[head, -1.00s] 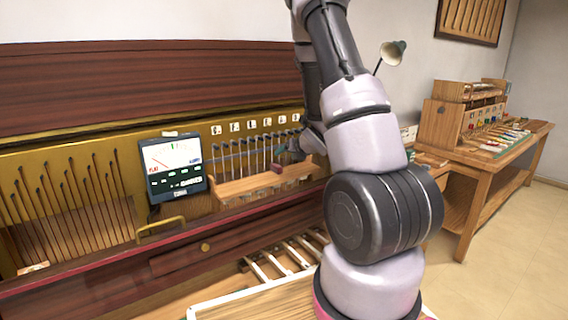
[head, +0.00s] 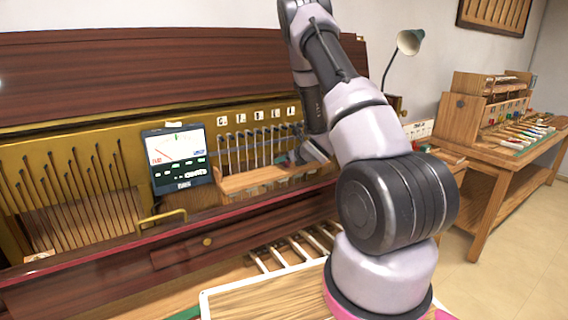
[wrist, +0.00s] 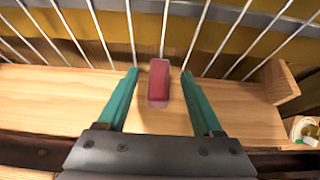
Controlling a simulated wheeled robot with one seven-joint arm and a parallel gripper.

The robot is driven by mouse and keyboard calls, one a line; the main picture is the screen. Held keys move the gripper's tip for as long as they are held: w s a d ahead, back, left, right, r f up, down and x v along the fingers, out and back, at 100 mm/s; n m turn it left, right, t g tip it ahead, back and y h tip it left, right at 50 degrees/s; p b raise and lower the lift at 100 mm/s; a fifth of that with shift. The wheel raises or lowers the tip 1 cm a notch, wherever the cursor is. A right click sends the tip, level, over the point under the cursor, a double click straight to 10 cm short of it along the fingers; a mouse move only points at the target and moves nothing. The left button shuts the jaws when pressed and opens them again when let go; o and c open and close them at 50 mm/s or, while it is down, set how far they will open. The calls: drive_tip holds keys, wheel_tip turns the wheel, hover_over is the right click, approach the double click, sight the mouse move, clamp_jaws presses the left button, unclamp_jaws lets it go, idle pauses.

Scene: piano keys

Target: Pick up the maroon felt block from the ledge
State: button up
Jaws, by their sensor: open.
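The maroon felt block (wrist: 158,84) lies on the light wooden ledge (wrist: 55,95) in the wrist view, its long side pointing away from my gripper. My gripper (wrist: 160,74) is open, with one teal finger to the left of the block and one to the right. Gaps show on both sides, and neither finger appears to touch it. In the head view my gripper (head: 299,160) is low over the right part of the ledge (head: 250,182). I cannot make out the block clearly there, beside the gripper.
Thin metal rods (wrist: 165,25) rise behind the ledge. A wooden end piece (wrist: 278,82) stands at its right end, with a small greenish round object (wrist: 304,129) beyond. A tuner screen (head: 176,160) stands left of the ledge. A workbench (head: 505,160) is at the right.

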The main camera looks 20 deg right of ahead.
drive_tip(key=shift+x, duration=0.85)
clamp_jaws()
drive_tip(key=shift+r, duration=0.2)
